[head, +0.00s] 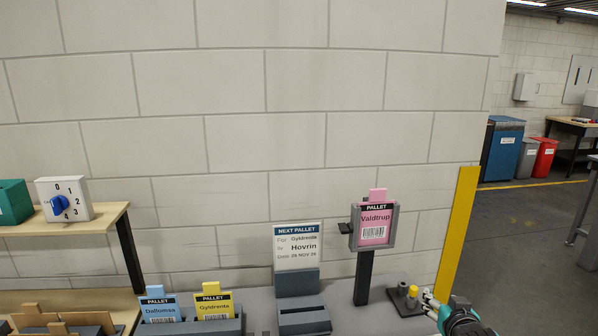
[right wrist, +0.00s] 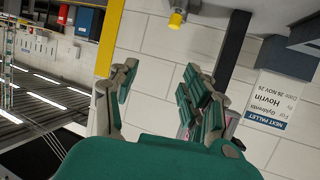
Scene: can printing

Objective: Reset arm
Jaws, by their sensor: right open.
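My right gripper (head: 436,306) is at the bottom right of the head view, beside the small yellow-topped device (head: 412,293). In the right wrist view my right gripper (right wrist: 160,88) has its green-padded fingers spread apart, with only wall between them. A pink "Valdtrup" pallet card (head: 374,226) sits in the grey frame (head: 354,242) on a dark post (head: 363,279), apart from the gripper. In the right wrist view, a finger mostly hides something pink. My left gripper is in neither view.
A "Next pallet" sign (head: 297,247) stands on the grey counter (head: 346,318). Blue "Dalbomsa" (head: 160,307) and yellow "Gyldrente" (head: 214,305) cards stand in a holder at lower left. A dial box (head: 78,198) sits on a wooden shelf. A yellow post (head: 457,235) rises near my right gripper.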

